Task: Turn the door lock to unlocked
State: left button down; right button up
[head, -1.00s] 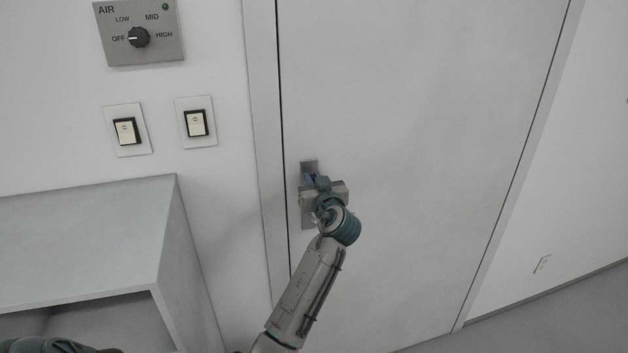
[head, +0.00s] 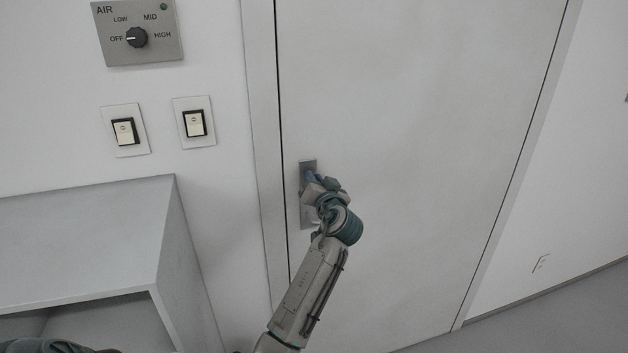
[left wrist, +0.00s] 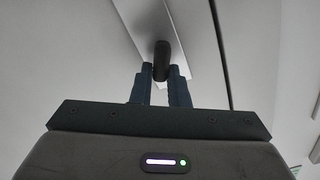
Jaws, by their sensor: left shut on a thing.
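The door lock's metal plate (head: 308,166) is on the grey door near its left edge in the head view. In the left wrist view the plate (left wrist: 150,22) lies slanted behind a dark turn knob (left wrist: 161,56). The knob stands upright in that picture, at an angle to the plate's long side. My left gripper (head: 314,178) is at the plate and hides the knob in the head view. Its two blue-grey fingers (left wrist: 160,76) are shut on the knob, one on each side. No lock marking can be read. My right gripper is not in view.
An AIR dial panel (head: 165,50) and two light switches (head: 125,131) (head: 194,123) are on the wall left of the door. A grey open-fronted cabinet (head: 85,230) stands at the lower left. The door to the right of my arm is clear.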

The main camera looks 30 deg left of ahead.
pick_arm(q)
jog(key=shift+w+d+f+m+p, duration=0.15)
jog(key=shift+m+p, duration=0.7)
jog(key=shift+m, duration=1.2)
jog(key=shift+w+f+m+p, duration=0.1)
jog(key=shift+f+m+p, duration=0.2)
jog(key=shift+m+p, duration=1.1)
jog(key=shift+w+d+f+m+p, duration=0.1)
jog(key=shift+f+m+p, duration=0.15)
jog(key=shift+m, duration=2.4)
jog(key=c, duration=1.4)
grip_release()
